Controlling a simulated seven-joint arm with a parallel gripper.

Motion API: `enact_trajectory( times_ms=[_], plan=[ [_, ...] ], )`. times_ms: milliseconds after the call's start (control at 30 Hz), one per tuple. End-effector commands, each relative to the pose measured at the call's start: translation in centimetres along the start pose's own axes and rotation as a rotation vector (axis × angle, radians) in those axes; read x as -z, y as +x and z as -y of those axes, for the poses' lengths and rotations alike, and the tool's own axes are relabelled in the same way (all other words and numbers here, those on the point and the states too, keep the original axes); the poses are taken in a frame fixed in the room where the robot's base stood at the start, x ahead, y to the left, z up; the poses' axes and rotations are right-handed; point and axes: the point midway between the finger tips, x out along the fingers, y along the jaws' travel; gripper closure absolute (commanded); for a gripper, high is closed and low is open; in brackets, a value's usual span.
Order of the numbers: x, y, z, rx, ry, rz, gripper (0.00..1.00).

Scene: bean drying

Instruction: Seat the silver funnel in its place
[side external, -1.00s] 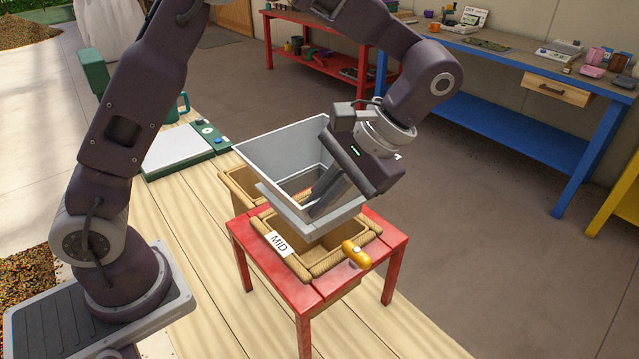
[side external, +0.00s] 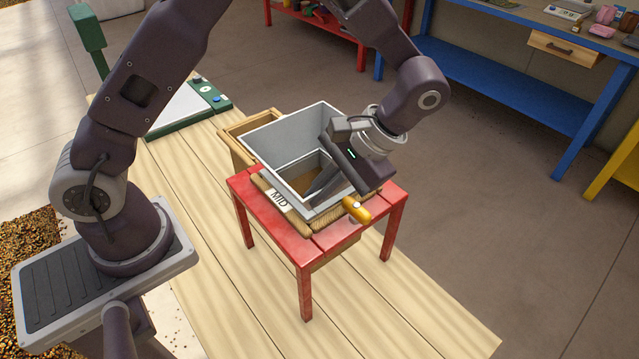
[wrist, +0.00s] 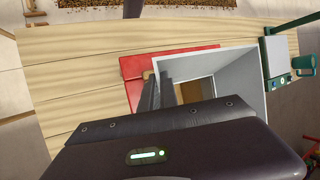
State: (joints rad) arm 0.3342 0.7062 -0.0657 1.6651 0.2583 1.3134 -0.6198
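The silver funnel (side external: 278,140) is a square, open-topped hopper, upright over the basket with the "MID" label (side external: 279,199). Its lower edge is down at or very close to the basket's rope rim (side external: 332,221); I cannot tell if it rests fully. The basket sits in a red stand (side external: 285,238). My gripper (side external: 318,188) reaches in from the right, its fingers closed on the funnel's near-right side. In the wrist view, the fingers (wrist: 162,90) lie along the wall of the funnel (wrist: 224,66). The funnel hides most of the basket.
A yellow handle (side external: 358,210) is at the stand's right front. A wooden box (side external: 236,150) is just behind the funnel. The plank surface (side external: 215,200) left of the stand is clear. A blue bench (side external: 500,85) stands back right.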

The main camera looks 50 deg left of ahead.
Motion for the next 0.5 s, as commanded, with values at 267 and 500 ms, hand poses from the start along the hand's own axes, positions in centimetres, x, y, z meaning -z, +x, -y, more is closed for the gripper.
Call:
enact_trajectory(
  times_ms=[267,500],
  plan=[
    [0.0,0.0,0.0,0.001,0.0,0.0,0.71],
    [0.1,-1.2,-0.1,-0.001,-0.001,-0.003,0.71]
  ],
)
